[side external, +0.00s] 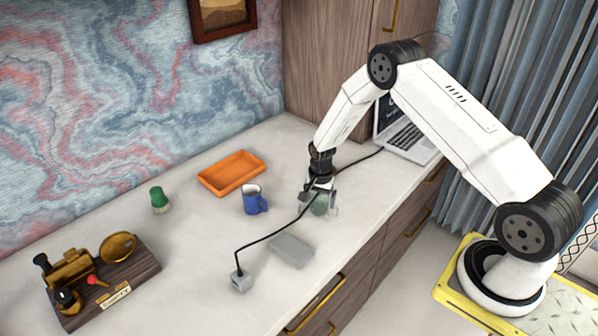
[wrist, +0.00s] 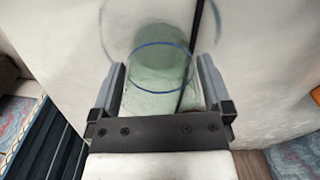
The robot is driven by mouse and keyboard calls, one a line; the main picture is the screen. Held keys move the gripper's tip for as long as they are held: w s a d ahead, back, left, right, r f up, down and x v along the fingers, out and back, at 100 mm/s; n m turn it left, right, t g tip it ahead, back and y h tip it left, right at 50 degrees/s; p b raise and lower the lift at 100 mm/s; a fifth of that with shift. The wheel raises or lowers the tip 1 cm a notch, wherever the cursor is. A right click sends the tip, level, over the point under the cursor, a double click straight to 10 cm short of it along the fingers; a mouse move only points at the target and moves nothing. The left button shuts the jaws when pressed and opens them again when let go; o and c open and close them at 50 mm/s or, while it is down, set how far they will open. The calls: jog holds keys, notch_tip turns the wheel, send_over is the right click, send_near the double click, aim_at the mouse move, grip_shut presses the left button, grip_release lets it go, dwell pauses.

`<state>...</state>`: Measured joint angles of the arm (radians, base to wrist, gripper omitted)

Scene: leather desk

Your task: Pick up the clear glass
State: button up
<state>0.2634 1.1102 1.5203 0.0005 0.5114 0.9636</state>
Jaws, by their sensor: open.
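The clear glass (wrist: 165,85) looks see-through with a greenish tint, and a thin blue line runs round its rim. In the wrist view it lies between the two fingers of my gripper (wrist: 162,80). The fingers are apart, one on each side of it. I cannot tell whether they touch it. In the side view my gripper (side external: 318,192) points down at the glass (side external: 320,207), which stands on the pale desk top, partly hidden by the fingers.
A blue mug (side external: 254,200) stands just left of my gripper. An orange tray (side external: 232,173) and a green-topped object (side external: 159,199) are farther left. A grey block (side external: 291,250) lies in front. A black cable from a grey box (side external: 241,281) passes by the gripper towards a laptop (side external: 404,137).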

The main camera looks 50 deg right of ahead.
jog(key=shift+f, duration=0.3)
jog(key=c, duration=1.1)
jog(key=shift+r, duration=0.15)
jog(key=shift+r, duration=0.75)
jog(key=s+a+r, duration=0.3)
jog(key=s+r, duration=0.8)
jog(key=s, duration=0.2)
jog(key=shift+s, duration=0.35)
